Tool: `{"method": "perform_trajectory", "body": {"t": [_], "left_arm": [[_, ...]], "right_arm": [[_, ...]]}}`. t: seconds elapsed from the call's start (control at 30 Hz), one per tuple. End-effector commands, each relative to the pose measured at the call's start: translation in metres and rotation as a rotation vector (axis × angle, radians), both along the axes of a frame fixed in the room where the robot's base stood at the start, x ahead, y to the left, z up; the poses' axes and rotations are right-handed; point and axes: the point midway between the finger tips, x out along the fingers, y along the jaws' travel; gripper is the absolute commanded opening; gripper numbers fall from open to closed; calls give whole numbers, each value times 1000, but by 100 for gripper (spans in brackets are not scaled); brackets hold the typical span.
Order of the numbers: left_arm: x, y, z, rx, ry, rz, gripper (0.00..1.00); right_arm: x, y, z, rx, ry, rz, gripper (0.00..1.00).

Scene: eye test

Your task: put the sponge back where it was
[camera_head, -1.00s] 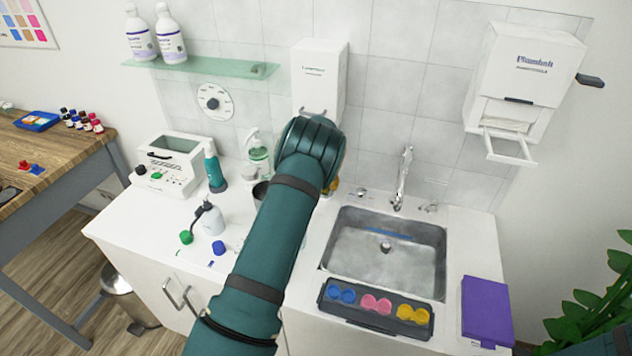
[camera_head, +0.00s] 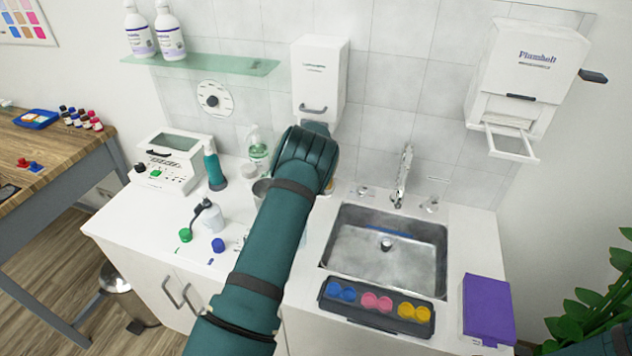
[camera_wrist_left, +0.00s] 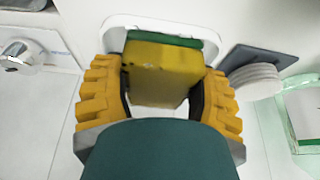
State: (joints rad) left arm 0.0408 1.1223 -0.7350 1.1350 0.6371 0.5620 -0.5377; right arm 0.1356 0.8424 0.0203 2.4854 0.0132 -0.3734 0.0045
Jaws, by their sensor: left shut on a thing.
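The sponge (camera_wrist_left: 160,75) is a yellow block with a green layer along its far side, seen in the left wrist view. My left gripper (camera_wrist_left: 165,80) has its yellow ribbed fingers on both sides of it and is shut on it. A white rounded rim (camera_wrist_left: 150,24) shows just beyond the sponge; I cannot tell whether they touch. In the head view my left arm reaches to the back of the counter, left of the sink, and hides the sponge and the fingers. My right gripper is not in view.
The sink (camera_head: 385,245) with its tap (camera_head: 403,175) lies right of my arm. A white dispenser (camera_head: 320,80) hangs above my wrist. A stack of white discs (camera_wrist_left: 255,80) is close right of the gripper.

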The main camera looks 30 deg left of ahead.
Motion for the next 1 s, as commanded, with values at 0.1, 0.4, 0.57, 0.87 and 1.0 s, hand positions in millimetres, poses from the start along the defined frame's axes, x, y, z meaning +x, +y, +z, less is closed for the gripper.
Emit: {"method": "perform_trajectory", "body": {"t": [0.1,0.4,0.57,0.87,1.0], "left_arm": [[0,0,-4,0,0,1,23],[0,0,-2,0,0,0,95],[0,0,0,0,0,0,95],[-8,-3,33,-1,-2,1,95],[-16,-5,54,-2,-3,1,95]], "right_arm": [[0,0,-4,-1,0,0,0],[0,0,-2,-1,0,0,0],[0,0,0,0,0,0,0],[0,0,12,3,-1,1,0],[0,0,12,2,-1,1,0]]}}
